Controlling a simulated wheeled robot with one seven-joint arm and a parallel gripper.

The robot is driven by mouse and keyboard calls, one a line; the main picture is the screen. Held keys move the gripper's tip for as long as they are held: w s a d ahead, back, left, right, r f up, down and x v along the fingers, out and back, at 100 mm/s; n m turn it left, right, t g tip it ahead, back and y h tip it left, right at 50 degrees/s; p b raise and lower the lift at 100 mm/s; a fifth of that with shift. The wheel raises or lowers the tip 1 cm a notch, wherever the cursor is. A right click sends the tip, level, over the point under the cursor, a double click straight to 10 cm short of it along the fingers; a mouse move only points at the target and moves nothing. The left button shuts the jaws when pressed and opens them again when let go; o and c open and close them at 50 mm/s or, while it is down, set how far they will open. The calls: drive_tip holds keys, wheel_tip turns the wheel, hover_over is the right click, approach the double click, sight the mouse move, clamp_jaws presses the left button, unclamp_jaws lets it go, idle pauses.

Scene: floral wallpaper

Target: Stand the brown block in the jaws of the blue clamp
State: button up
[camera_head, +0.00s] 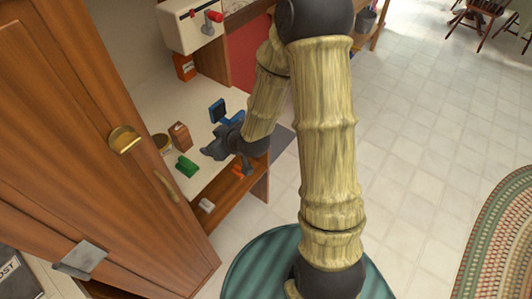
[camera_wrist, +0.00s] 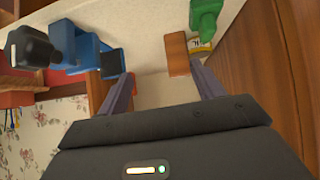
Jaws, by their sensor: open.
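The brown block (camera_head: 180,135) stands upright on the pale worktop, between a round tin and the blue clamp (camera_head: 218,111). In the wrist view the brown block (camera_wrist: 177,54) shows ahead of my gripper (camera_wrist: 162,72), between the fingertip lines and nearer the right finger. My gripper is open, with nothing between its fingers. The blue clamp (camera_wrist: 88,50) lies to the left in the wrist view, beyond the left finger. In the head view my dark gripper (camera_head: 214,150) is over the worktop, right of the block and below the clamp; its fingertips are hard to make out.
A green object (camera_head: 187,166) lies near the block, and the round tin (camera_head: 162,142) stands beside it. An orange box (camera_head: 184,67) is farther back. A wooden cabinet (camera_head: 90,130) rises at the left. A black object (camera_wrist: 30,47) shows beside the clamp.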

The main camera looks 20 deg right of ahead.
drive_tip(key=s+d+r+m+g+h, duration=0.2)
drive_tip(key=s+d+r+m+g, duration=0.1)
drive_tip(key=s, duration=0.4)
drive_tip(key=s+d+r+m+g+h, duration=0.2)
drive_tip(key=s+d+r+m+g, duration=0.1)
drive_tip(key=s+d, duration=0.5)
drive_tip(key=shift+s+r+h, duration=0.15)
drive_tip(key=shift+r+h, duration=0.25)
drive_tip(key=shift+r, duration=0.5)
drive_tip(key=shift+o, duration=0.4)
